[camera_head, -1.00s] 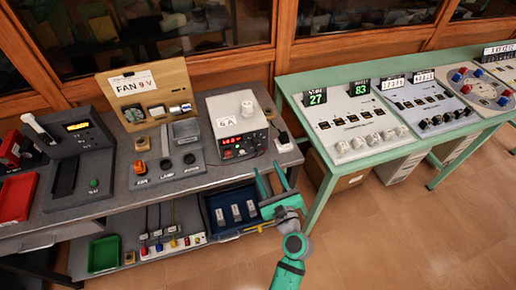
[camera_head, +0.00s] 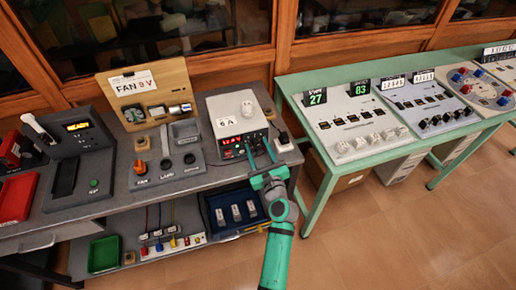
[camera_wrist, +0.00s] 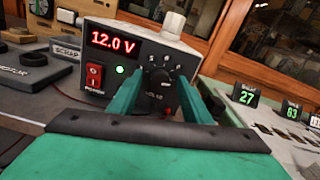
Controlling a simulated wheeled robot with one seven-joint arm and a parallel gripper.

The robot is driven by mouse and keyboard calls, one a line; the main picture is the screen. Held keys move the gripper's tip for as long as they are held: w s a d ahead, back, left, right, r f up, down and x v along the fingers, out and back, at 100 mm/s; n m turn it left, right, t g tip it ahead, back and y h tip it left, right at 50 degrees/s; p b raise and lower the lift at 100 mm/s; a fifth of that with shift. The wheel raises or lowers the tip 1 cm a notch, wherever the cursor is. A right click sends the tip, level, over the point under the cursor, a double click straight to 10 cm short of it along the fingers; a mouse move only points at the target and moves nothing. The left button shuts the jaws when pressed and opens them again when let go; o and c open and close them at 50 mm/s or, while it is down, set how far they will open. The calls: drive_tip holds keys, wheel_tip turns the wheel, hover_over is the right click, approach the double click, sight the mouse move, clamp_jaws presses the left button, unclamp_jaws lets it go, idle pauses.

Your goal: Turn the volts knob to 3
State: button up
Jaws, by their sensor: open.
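The power supply (camera_head: 228,119) is a pale box with a dark front panel on the grey bench. In the wrist view its red display (camera_wrist: 116,42) reads 12.0 V. The black volts knob (camera_wrist: 160,77) sits on the right of the panel, with a dial scale around it; its lower part and label are partly hidden. My gripper (camera_head: 261,158) is at the panel's front right. In the wrist view my gripper (camera_wrist: 160,100) is open, with one green finger on each side of the knob. I cannot tell whether the fingers touch it.
A red power switch (camera_wrist: 94,76) and a lit green lamp (camera_wrist: 119,70) are left of the knob. A white object (camera_head: 247,108) stands on the supply's top. A board reads FAN 9 V (camera_head: 134,86). A green table (camera_head: 330,190) stands to the right.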

drive_tip(key=shift+c, duration=0.5)
drive_tip(key=c, duration=0.9)
drive_tip(key=shift+c, duration=0.2)
